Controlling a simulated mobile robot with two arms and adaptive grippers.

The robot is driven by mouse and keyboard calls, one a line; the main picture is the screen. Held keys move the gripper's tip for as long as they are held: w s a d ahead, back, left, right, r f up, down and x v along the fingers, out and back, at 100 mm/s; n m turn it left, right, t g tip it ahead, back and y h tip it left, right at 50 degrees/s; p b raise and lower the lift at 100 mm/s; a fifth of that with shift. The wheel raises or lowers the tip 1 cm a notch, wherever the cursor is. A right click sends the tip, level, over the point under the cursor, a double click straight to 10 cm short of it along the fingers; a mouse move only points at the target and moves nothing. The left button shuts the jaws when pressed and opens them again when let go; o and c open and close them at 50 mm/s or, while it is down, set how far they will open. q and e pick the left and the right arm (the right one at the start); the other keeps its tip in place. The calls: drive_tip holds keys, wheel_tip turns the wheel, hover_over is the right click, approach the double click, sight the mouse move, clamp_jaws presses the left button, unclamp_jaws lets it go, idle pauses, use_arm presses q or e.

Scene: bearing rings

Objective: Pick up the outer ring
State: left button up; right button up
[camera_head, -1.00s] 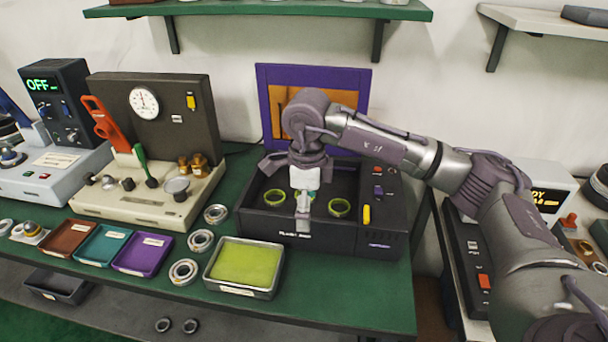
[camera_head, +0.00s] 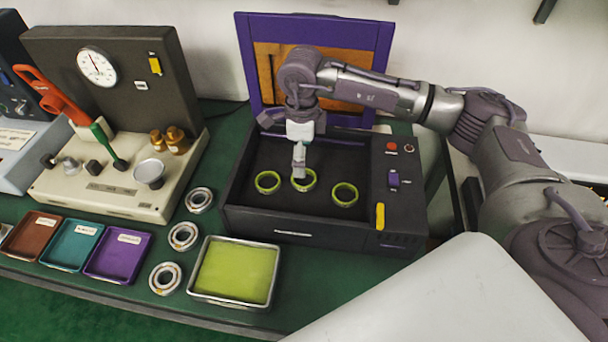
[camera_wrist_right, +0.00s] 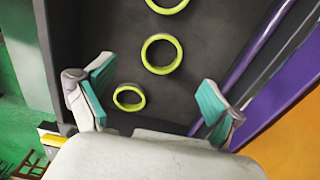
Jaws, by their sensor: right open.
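Three yellow-green rings lie flat in a row on the dark floor of an open black box: a left ring (camera_head: 267,189), a middle ring (camera_head: 304,187) and a right ring (camera_head: 344,202). My right gripper (camera_head: 299,168) is above the box and partly covers the middle ring in the head view. In the right wrist view the gripper (camera_wrist_right: 156,90) is open and empty, its teal-padded fingers wide apart. One ring (camera_wrist_right: 118,104) lies near the left finger, another (camera_wrist_right: 147,62) is farther ahead, and a third is cut by the top edge. My left gripper is not in view.
The box's purple-framed lid (camera_head: 385,45) stands raised behind. The box front (camera_head: 260,224) and the panel with a yellow handle (camera_head: 380,216) border the cavity. A tray with a green pad (camera_head: 235,272), several metal bearings (camera_head: 183,236) and a cream press machine (camera_head: 110,190) stand left.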

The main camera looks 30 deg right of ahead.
sight(304, 180)
drive_tip(key=shift+f, duration=0.65)
drive_tip(key=shift+w+f, duration=0.15)
drive_tip(key=shift+f, duration=0.4)
drive_tip(key=f, duration=0.1)
drive_tip(key=f+p, duration=0.1)
drive_tip(key=f, duration=0.1)
drive_tip(key=f+p, duration=0.1)
drive_tip(key=shift+d+f, duration=0.15)
drive_tip(key=shift+d, duration=0.1)
drive_tip(key=shift+f, duration=0.3)
drive_tip(key=c, duration=1.2)
use_arm(q)
drive_tip(key=shift+w+d+r, duration=0.1)
drive_tip(key=shift+w+r, duration=0.25)
drive_tip(key=shift+r, duration=0.25)
drive_tip(key=shift+w+d+r, duration=0.1)
drive_tip(key=shift+w+r, duration=0.2)
drive_tip(key=shift+r, duration=0.3)
use_arm(e)
drive_tip(key=shift+c, duration=0.4)
drive_tip(key=shift+r, duration=0.15)
